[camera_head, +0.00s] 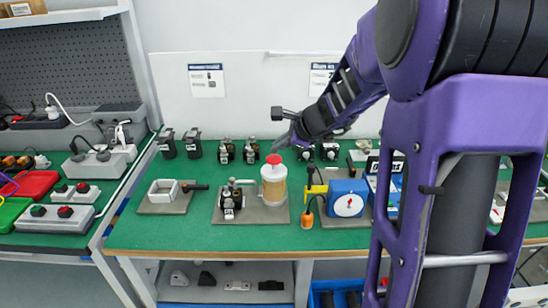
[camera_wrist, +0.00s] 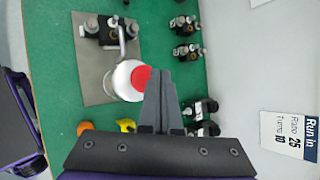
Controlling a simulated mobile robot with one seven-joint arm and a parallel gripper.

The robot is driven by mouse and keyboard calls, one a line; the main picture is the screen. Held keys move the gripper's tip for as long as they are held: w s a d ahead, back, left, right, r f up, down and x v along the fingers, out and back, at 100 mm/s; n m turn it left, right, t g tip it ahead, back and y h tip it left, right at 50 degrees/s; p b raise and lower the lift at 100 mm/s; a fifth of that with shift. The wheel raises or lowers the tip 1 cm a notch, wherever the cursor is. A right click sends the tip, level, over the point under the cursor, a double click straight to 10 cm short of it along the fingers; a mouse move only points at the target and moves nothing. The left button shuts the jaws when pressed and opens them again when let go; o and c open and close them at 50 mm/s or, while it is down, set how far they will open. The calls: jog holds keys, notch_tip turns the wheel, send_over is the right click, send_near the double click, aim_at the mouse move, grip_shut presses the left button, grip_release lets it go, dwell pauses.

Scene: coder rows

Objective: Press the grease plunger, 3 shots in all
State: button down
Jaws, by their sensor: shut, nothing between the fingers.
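The grease plunger is a red round knob (camera_head: 274,159) on a white-topped, amber cylinder (camera_head: 273,184). The cylinder stands upright on a grey plate (camera_head: 256,213) near the middle of the green bench, beside a small black and metal fitting (camera_head: 231,199). My gripper (camera_head: 276,147) is shut and empty, just above the knob and slightly to its right in the head view. In the wrist view my fingertips (camera_wrist: 160,72) show right beside the red knob (camera_wrist: 141,76) and cover its edge. I cannot tell whether they touch it.
A blue box with a dial (camera_head: 348,205) and a yellow-black tool (camera_head: 314,190) stand right of the plunger. A plate with a white square frame (camera_head: 164,191) lies to the left. Several small fittings line the back. Bare green bench lies in front.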

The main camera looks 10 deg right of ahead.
aim_at(278, 160)
jog(key=shift+f, duration=0.1)
jog(key=shift+f+b, duration=0.35)
jog(key=shift+b, duration=0.15)
jog(key=shift+f+b, duration=0.35)
jog(key=shift+f, duration=0.55)
dwell(0.7)
jog(key=shift+r, duration=0.1)
jog(key=shift+r+p, duration=1.1)
jog(key=shift+r, duration=0.1)
notch_tip(278, 160, up, 5)
jog(key=p, duration=0.4)
dwell(2.3)
